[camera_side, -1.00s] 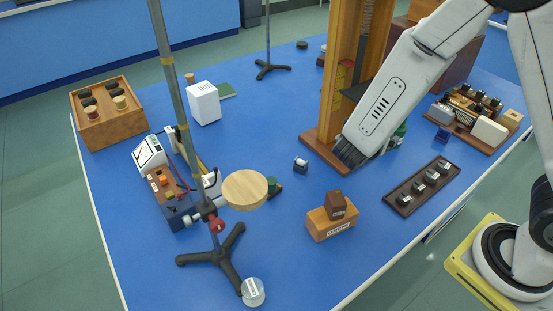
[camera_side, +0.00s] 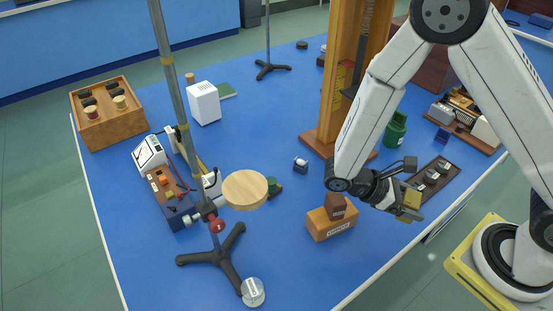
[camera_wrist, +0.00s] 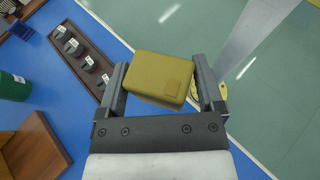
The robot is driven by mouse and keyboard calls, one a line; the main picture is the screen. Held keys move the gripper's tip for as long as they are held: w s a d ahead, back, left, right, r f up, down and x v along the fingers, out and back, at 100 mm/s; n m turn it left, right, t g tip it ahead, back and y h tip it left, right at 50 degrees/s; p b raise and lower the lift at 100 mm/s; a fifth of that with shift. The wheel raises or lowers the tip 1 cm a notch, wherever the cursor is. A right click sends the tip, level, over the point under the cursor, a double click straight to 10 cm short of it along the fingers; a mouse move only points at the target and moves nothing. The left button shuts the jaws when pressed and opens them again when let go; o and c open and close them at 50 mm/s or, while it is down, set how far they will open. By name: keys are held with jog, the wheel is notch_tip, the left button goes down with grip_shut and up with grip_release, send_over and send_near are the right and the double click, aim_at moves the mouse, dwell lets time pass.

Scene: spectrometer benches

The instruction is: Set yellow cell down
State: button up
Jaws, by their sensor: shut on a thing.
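The yellow cell (camera_wrist: 160,77) is a small mustard-yellow block with rounded edges and a small raised square on one face. My gripper (camera_wrist: 161,88) is shut on it, one finger at each side, in the wrist view. In the side view the cell (camera_side: 411,199) sits at the end of my gripper (camera_side: 406,201), above the table's front right edge. It looks held clear of the table. The dark tray with several grey weights lies just behind it in the side view.
The dark tray (camera_side: 430,182) holds grey labelled weights. A wooden block with a brown top (camera_side: 331,222) stands left of my gripper. A green canister (camera_side: 395,130) stands behind. The blue table's front edge (camera_side: 375,272) is near, with floor beyond. The front middle of the table is clear.

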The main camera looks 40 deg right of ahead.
jog(key=s+a+m+g+y, duration=0.4)
jog(key=s+a+m+y, duration=0.2)
jog(key=a+m+y, duration=0.1)
jog(key=shift+a+f+y, duration=0.2)
jog(key=shift+f+y, duration=0.1)
jog(key=shift+f, duration=0.15)
jog(key=s+a+m+y, duration=0.1)
jog(key=a+m+y, duration=0.5)
jog(key=a, duration=0.1)
jog(key=shift+s+y, duration=0.2)
jog(key=shift+y, duration=0.2)
jog(key=w+a+f+m+t+y, duration=0.2)
jog(key=w+a+m+t+y, duration=0.7)
jog(key=m+t, duration=0.4)
jog(key=shift+w+a+m, duration=0.5)
jog(key=shift+w+m, duration=0.05)
jog(key=shift+m, duration=0.35)
jog(key=shift+f, duration=0.2)
jog(key=shift+f, duration=2.05)
jog(key=shift+f, duration=1.8)
